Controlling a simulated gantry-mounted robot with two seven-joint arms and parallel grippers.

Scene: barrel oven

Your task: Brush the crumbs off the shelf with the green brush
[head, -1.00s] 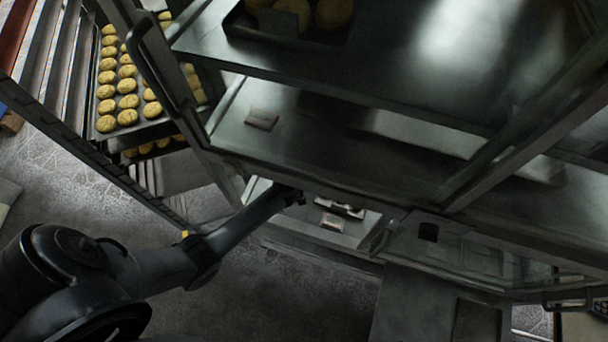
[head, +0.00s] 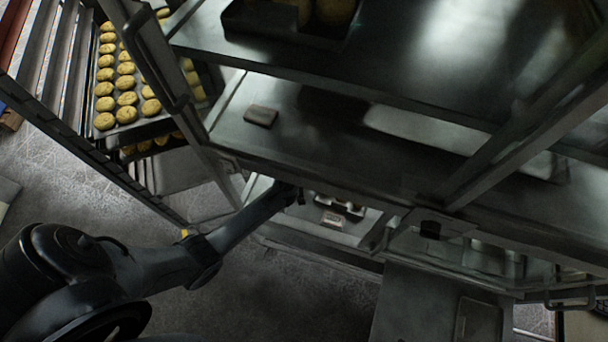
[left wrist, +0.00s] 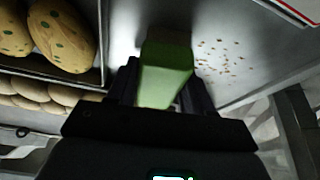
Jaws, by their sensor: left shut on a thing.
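The green brush (left wrist: 163,78) is in my left gripper (left wrist: 158,92), which is shut on it in the left wrist view. Brown crumbs (left wrist: 218,58) lie scattered on the metal shelf (left wrist: 212,22), just right of the brush. I cannot tell whether the bristles touch the shelf. In the head view my left arm (head: 235,228) reaches in under the shelf edge, and the brush and crumbs are hidden there. My right gripper is not in view.
Round loaves on a dark tray (left wrist: 104,50) stand left of the brush. A metal post (left wrist: 288,122) is at the right. In the head view, a rack with a tray of buns (head: 127,100) stands at the left. A small dark block (head: 261,116) lies on a higher shelf.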

